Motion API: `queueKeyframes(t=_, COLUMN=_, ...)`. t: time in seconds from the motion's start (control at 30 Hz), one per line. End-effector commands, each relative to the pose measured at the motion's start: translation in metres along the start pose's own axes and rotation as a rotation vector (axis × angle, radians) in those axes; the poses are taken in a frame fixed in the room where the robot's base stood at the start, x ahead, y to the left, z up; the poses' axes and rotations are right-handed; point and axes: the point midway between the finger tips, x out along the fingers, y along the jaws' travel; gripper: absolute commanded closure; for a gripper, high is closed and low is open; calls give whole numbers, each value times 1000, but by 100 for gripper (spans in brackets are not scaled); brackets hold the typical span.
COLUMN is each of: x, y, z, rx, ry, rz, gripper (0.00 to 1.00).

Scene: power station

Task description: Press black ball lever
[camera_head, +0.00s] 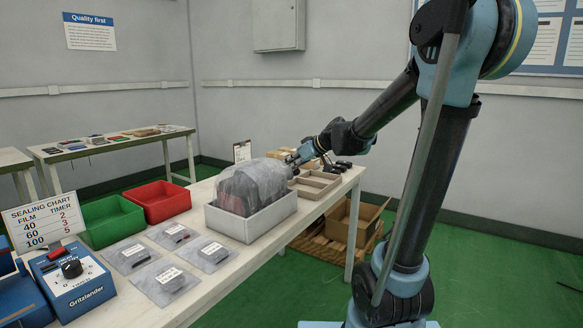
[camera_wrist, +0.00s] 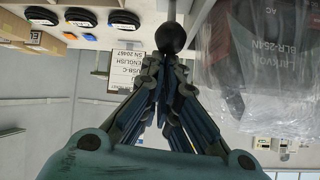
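The black ball (camera_wrist: 170,38) sits on a thin rod in the wrist view, just beyond my fingertips and slightly right of them. I cannot tell whether the fingers touch it. My gripper (camera_wrist: 160,63) has its fingers drawn together at the tips, with nothing seen between them. In the head view my gripper (camera_head: 297,159) is low over the far end of the white table (camera_head: 150,307), just beyond a bagged dark item (camera_head: 252,184). The ball lever cannot be made out in the head view.
The bagged item stands in a white tray (camera_head: 250,226) and looms close on the right in the wrist view. A wooden divided tray (camera_head: 318,184) lies near my gripper. Black coiled cables (camera_wrist: 80,18) and a label card (camera_wrist: 127,70) are also close. Red (camera_head: 160,203) and green (camera_head: 111,222) bins stand left.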

Motion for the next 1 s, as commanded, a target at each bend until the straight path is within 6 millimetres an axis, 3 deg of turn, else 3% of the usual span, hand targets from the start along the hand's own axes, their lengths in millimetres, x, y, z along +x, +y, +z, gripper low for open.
queueKeyframes(t=0.03, x=-1, y=-1, z=8, rx=-5, ry=-12, rz=1, gripper=100)
queueKeyframes(t=0.27, x=-1, y=-2, z=6, rx=-5, ry=-12, rz=0, gripper=100)
queueKeyframes(t=0.57, x=0, y=-3, z=-33, rx=0, ry=-5, rz=2, gripper=100)
queueKeyframes(t=1.0, x=-62, y=0, z=-20, rx=5, ry=-1, rz=7, gripper=100)
